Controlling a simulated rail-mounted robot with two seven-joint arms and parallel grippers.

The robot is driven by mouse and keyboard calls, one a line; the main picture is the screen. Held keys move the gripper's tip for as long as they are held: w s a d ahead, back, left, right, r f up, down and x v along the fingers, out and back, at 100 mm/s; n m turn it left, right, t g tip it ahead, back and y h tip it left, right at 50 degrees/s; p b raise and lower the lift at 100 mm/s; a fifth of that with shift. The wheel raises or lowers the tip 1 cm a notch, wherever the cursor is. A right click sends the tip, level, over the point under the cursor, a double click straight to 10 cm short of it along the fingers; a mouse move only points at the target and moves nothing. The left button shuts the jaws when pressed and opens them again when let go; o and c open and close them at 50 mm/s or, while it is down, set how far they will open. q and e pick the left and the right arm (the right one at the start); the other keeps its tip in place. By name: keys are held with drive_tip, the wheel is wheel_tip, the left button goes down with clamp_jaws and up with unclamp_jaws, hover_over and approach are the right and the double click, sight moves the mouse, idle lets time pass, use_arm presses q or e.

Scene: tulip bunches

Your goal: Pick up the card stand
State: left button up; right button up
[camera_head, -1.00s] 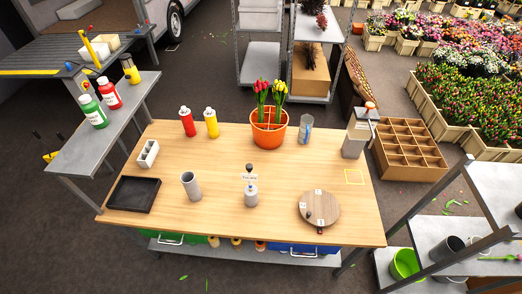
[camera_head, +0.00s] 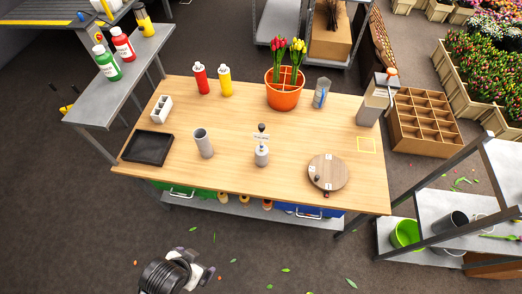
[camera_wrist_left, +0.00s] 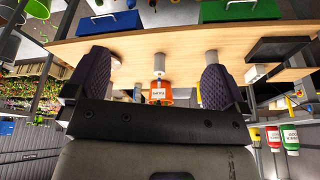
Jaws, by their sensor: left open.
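The card stand (camera_head: 262,156) is a small pale cylinder with a white card and a dark knob on top. It stands upright near the front middle of the wooden table (camera_head: 225,140). In the left wrist view, which looks upside down, the card stand (camera_wrist_left: 158,74) shows between the two dark fingers. My left gripper (camera_wrist_left: 156,85) is open, with its fingers wide apart and nothing between them at close range. The stand lies some way beyond the fingers. Part of my left arm shows at the bottom of the head view. My right gripper is not in view.
A grey cup (camera_head: 203,142) and black tray (camera_head: 148,148) are left of the stand; a round wooden board (camera_head: 328,171) is right. Behind are red (camera_head: 200,79) and yellow (camera_head: 225,81) bottles and a tulip pot (camera_head: 285,97). Table around the stand is clear.

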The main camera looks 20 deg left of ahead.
use_arm(q)
drive_tip(key=shift+c, duration=0.3)
drive_tip(key=c, duration=0.6)
drive_tip(key=shift+c, duration=0.2)
